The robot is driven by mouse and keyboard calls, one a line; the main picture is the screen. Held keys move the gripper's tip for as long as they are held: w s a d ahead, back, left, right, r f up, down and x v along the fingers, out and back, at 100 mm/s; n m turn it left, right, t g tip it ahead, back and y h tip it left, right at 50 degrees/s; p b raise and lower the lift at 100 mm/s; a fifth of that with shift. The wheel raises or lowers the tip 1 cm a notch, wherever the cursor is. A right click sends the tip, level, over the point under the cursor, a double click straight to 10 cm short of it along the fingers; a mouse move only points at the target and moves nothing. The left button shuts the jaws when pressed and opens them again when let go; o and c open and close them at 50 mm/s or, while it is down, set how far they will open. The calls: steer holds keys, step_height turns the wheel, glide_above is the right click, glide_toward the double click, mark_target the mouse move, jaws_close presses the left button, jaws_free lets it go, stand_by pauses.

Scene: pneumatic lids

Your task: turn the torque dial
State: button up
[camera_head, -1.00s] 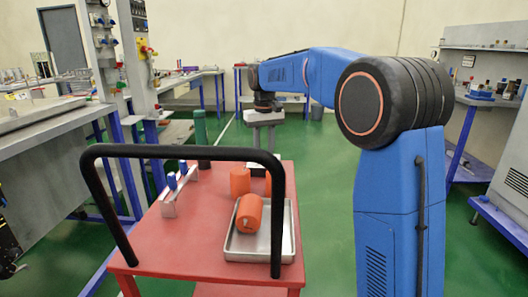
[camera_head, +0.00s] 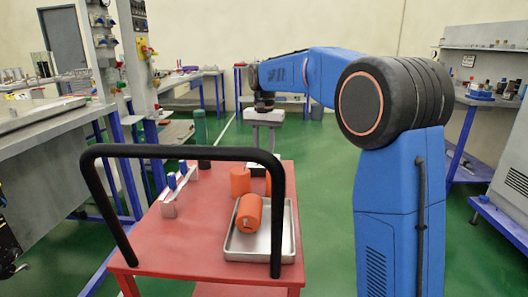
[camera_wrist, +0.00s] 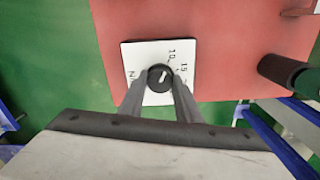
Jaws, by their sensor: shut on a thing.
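The torque dial (camera_wrist: 160,76) is a round black knob with a pale pointer mark, set on a white plate (camera_wrist: 134,52) printed with 10, 15 and N. In the wrist view my gripper (camera_wrist: 160,82) has one finger on each side of the knob and is shut on it. The pointer slants toward the upper right, near the printed numbers. In the head view my gripper (camera_head: 263,116) hangs over the far end of the red cart (camera_head: 190,250).
An orange cylinder (camera_head: 249,214) lies in a metal tray (camera_head: 260,247) on the cart. Another orange cylinder (camera_head: 240,181) stands behind it. A silver fixture with blue tops (camera_head: 183,167) and a green cylinder (camera_head: 200,128) are at left. A black handle (camera_head: 185,152) arches over the cart.

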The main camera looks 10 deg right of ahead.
steer(key=shift+m, duration=0.3)
steer(key=o, duration=1.1)
steer(key=shift+c, duration=0.2)
steer(key=shift+r, duration=0.15)
step_height(320, 180, up, 17)
steer(key=shift+r, duration=0.1)
